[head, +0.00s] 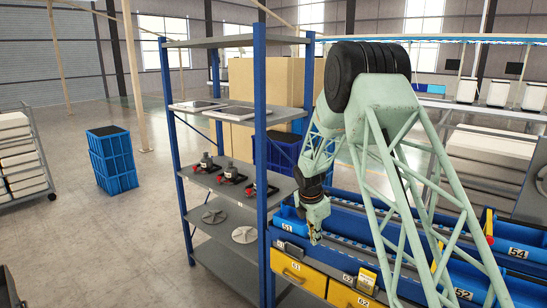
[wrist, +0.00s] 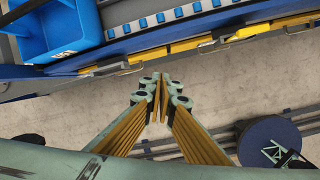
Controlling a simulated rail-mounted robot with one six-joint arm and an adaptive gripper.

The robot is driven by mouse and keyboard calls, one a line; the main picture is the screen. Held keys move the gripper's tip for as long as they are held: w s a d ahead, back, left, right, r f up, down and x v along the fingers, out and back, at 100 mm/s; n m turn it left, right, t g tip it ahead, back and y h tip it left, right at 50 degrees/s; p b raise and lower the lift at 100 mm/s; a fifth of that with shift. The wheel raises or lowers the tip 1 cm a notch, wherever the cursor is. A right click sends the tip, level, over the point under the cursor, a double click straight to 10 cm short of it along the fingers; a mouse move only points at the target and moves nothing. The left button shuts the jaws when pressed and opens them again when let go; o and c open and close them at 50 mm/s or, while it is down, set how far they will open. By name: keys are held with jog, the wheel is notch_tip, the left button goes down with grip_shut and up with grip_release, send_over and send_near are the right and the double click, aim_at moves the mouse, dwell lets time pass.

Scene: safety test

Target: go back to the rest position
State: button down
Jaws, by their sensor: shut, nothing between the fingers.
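My gripper (wrist: 160,97) is shut and empty. In the wrist view its fingers meet over bare grey floor, just short of the edge of the blue workstation. In the head view my gripper (head: 315,238) hangs low at the end of my green lattice arm, beside the right post of the shelf rack and close to the blue bench (head: 345,258). The fingertips are small there.
A grey shelf rack (head: 225,185) with blue posts stands left of my arm, holding dark devices with red parts and round discs. Yellow drawers (head: 298,270) sit below the bench. A blue crate (head: 112,160) stands on the floor at left, with open floor around it.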

jog(key=s+d+r+m+b, duration=0.15)
jog(key=s+r+m, duration=0.45)
jog(key=s+r, duration=0.85)
jog(key=s+d+r+m+b, duration=0.1)
jog(key=s+d+r+m, duration=0.35)
jog(key=s+r, duration=1)
jog(key=s+a+r+m+y+b, duration=0.1)
jog(key=s+m, duration=0.5)
jog(key=s, duration=1.2)
jog(key=s+a+r+m+t+b, duration=0.1)
jog(key=s+m, duration=0.6)
jog(key=s, duration=1.2)
jog(key=shift+s+r+t+y+b, duration=0.2)
jog(key=shift+t+y+b, duration=0.15)
jog(key=shift+b, duration=0.4)
